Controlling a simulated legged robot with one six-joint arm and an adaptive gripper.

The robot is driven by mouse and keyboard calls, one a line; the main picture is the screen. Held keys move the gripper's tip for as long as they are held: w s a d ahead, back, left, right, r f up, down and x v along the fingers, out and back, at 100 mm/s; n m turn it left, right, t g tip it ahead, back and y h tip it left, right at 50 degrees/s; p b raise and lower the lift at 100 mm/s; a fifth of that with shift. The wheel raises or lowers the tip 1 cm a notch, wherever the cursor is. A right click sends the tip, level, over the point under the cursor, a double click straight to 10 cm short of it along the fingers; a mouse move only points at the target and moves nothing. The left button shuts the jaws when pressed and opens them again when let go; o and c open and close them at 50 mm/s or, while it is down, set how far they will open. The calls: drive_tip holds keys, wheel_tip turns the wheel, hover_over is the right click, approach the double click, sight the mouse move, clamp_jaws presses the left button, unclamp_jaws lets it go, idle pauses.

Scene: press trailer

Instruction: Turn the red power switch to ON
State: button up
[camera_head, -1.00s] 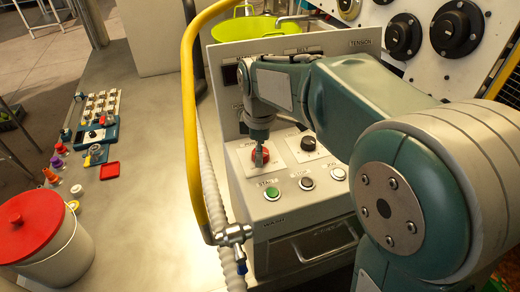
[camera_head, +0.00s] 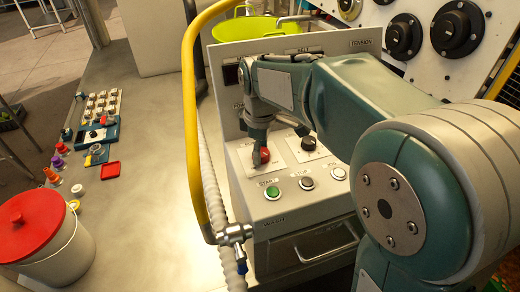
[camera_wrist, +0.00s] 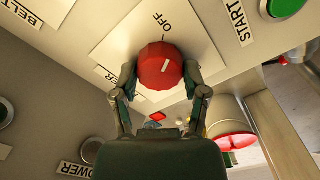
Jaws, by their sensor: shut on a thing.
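The red power switch (camera_wrist: 160,68) is a round knob on a white plate in the wrist view, with a short white mark on its face. An OFF label (camera_wrist: 174,18) is printed above it, and a partly hidden label is at its left. My gripper (camera_wrist: 160,78) is shut on the knob, one finger at each side. In the head view the red switch (camera_head: 264,155) sits on the sloped control panel, partly hidden by my gripper (camera_head: 259,150). I cannot tell exactly where the white mark points.
A black knob (camera_head: 308,144) is close to the right of the switch. A green START button (camera_head: 272,192) and two pale buttons lie in front. A yellow pipe (camera_head: 187,125) rises at left. A red-lidded bucket (camera_head: 52,250) stands on the bench.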

drive_tip(key=m, duration=0.4)
drive_tip(key=shift+f+m, duration=0.15)
drive_tip(key=shift+m, duration=0.15)
drive_tip(key=m, duration=0.3)
drive_tip(key=shift+m, duration=0.4)
drive_tip(key=m, duration=0.6)
drive_tip(key=shift+m, duration=0.4)
drive_tip(key=o, duration=1.2)
drive_tip(key=shift+c, duration=0.2)
wheel_tip(320, 180, up, 12)
drive_tip(key=shift+a, duration=0.15)
